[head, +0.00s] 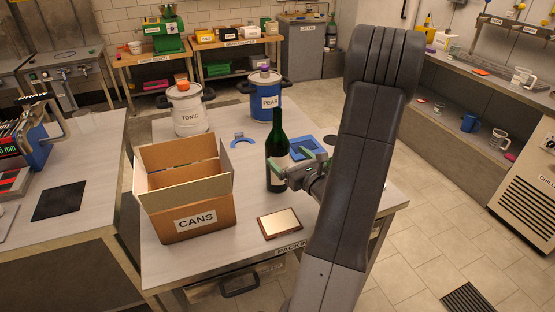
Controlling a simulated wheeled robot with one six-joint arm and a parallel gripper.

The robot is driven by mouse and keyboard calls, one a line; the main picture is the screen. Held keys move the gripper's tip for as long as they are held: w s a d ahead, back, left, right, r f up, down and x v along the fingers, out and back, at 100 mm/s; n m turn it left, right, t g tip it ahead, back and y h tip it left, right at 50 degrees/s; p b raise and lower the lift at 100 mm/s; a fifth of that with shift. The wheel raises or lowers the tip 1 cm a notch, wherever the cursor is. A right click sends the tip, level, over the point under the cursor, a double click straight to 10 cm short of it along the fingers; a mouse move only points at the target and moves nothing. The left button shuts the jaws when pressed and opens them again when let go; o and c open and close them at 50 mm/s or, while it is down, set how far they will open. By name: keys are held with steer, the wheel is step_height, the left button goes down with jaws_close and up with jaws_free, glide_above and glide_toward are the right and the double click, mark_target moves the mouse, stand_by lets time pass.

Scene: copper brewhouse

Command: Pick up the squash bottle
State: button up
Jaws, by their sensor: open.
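A tall dark green bottle (277,150) stands upright on the steel packing table; I see no readable label, so I cannot tell whether it is the squash bottle. My gripper (293,167) is open, with green-edged fingers, at the bottle's right side around mid-height. One finger overlaps the bottle's lower body in the picture. I cannot tell whether the fingers touch the bottle or reach around it. My arm hides the table's right part.
An open cardboard box marked CANS (196,222) stands left of the bottle, with a framed plate (280,223) in front. White TONIC (188,115) and blue PEAR (266,105) kegs stand behind. A blue tray (306,145) lies behind the gripper.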

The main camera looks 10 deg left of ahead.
mark_target(277, 149)
steer(key=shift+s+a+p+x, duration=0.1)
steer(key=shift+p+x, duration=0.3)
steer(key=shift+x, duration=1.05)
steer(key=shift+s+a+p+x, duration=0.15)
steer(key=shift+p+x, duration=0.2)
steer(key=shift+x, duration=1.15)
steer(key=shift+f, duration=0.15)
steer(key=shift+c, duration=0.4)
steer(key=shift+d, duration=0.1)
steer(key=c, duration=1.7)
